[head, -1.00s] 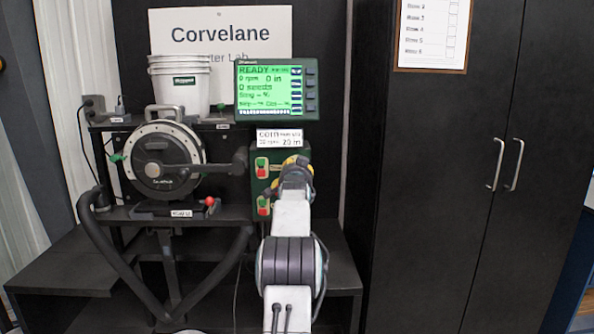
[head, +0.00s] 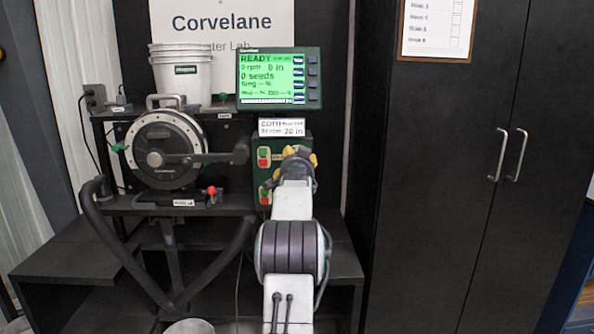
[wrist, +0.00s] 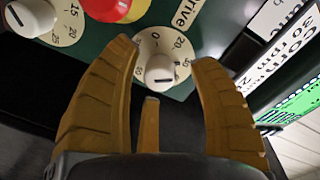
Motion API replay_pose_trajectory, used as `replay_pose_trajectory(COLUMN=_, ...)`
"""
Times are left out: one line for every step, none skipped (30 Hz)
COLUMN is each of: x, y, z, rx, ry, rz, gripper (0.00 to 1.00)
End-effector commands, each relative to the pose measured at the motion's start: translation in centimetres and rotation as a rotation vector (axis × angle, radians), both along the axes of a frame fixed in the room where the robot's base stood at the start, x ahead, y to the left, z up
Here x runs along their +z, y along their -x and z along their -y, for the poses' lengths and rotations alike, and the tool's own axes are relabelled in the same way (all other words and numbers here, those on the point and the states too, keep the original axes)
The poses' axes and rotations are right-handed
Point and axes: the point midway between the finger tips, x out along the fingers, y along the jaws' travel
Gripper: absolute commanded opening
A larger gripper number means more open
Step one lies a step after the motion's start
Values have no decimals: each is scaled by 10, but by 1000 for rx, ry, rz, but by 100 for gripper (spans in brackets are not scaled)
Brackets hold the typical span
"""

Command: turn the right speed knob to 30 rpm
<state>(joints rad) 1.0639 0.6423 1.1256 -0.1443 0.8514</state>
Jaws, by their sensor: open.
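A cream dial knob (wrist: 160,68) on the green control panel (wrist: 195,35) lies ahead of my gripper in the wrist view. Marks including 0, 20, 30 and 50 ring it, and a "Drive" label is beside it. My gripper (wrist: 165,58) is open, with its yellow fingertips on either side of this knob; contact is not clear. The knob's exact setting is hard to read. In the head view my gripper (head: 297,160) covers the knobs on the panel (head: 262,148). The display (head: 279,79) reads READY and 0 rpm.
A second cream knob (wrist: 30,18) and a red button on yellow (wrist: 110,8) are close by in the wrist view. A card (head: 282,127) reads 30 rpm, 20 in. The seed meter (head: 165,150) is left of the panel, and a black cabinet (head: 440,150) stands right.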

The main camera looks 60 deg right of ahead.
Motion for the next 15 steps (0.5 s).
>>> replay_pose_trajectory(x=1, y=3, z=-5, rx=1, ry=-1, rz=0, gripper=55)
replay_pose_trajectory(x=1, y=4, z=-8, rx=0, ry=0, rz=0, gripper=55)
replay_pose_trajectory(x=1, y=6, z=-12, rx=1, ry=-1, rz=0, gripper=55)
replay_pose_trajectory(x=1, y=8, z=-15, rx=0, ry=-1, rz=-1, gripper=55)
replay_pose_trajectory(x=2, y=10, z=-18, rx=1, ry=1, rz=0, gripper=55)
replay_pose_trajectory(x=2, y=12, z=-22, rx=1, ry=-1, rz=0, gripper=55)
replay_pose_trajectory(x=2, y=14, z=-25, rx=1, ry=-1, rz=0, gripper=55)
replay_pose_trajectory(x=2, y=15, z=-28, rx=0, ry=0, rz=0, gripper=55)
replay_pose_trajectory(x=2, y=18, z=-32, rx=1, ry=-1, rz=0, gripper=55)
replay_pose_trajectory(x=2, y=19, z=-36, rx=1, ry=-1, rz=0, gripper=55)
replay_pose_trajectory(x=2, y=21, z=-39, rx=1, ry=-1, rz=0, gripper=55)
replay_pose_trajectory(x=3, y=24, z=-43, rx=1, ry=1, rz=0, gripper=55)
replay_pose_trajectory(x=3, y=25, z=-47, rx=1, ry=-1, rz=0, gripper=55)
replay_pose_trajectory(x=3, y=27, z=-50, rx=1, ry=-1, rz=0, gripper=55)
replay_pose_trajectory(x=3, y=29, z=-54, rx=1, ry=-1, rz=0, gripper=55)
